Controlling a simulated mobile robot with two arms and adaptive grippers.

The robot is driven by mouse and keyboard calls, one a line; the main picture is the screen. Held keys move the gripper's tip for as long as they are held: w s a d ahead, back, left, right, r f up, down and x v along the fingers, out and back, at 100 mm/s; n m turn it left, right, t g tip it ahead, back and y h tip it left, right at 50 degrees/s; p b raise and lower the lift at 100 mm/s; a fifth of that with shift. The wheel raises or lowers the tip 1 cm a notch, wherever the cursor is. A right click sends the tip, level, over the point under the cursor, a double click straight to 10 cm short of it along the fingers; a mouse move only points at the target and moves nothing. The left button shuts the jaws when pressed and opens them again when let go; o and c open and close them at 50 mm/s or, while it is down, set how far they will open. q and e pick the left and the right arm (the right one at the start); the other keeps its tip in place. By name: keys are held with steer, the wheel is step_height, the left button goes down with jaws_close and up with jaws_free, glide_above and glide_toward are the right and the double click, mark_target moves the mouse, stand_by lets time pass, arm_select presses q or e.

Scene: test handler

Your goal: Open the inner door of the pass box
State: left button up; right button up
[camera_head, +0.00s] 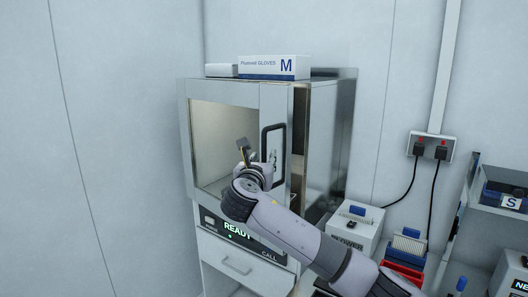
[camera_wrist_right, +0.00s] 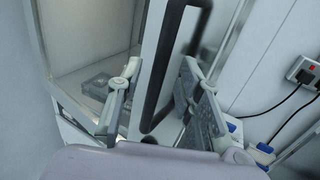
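The pass box (camera_head: 322,135) is a metal cabinet against the wall. My right gripper (camera_head: 258,153) is in front of the door at the handle. In the right wrist view its fingers (camera_wrist_right: 160,78) are apart, one on each side of the handle, with gaps visible. My right forearm hides the door's lower right part. My left gripper is out of view.
A READY panel (camera_head: 236,228) and a drawer (camera_head: 238,264) are below the door. A glove box (camera_head: 272,67) lies on top. A white container (camera_head: 354,230), a red and blue rack (camera_head: 406,252) and a shelf (camera_head: 497,192) stand at right. The left side is clear.

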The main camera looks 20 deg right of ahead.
steer(key=shift+x, duration=1.4)
steer(key=shift+c, duration=0.5)
jaws_close()
steer(key=shift+a, duration=0.1)
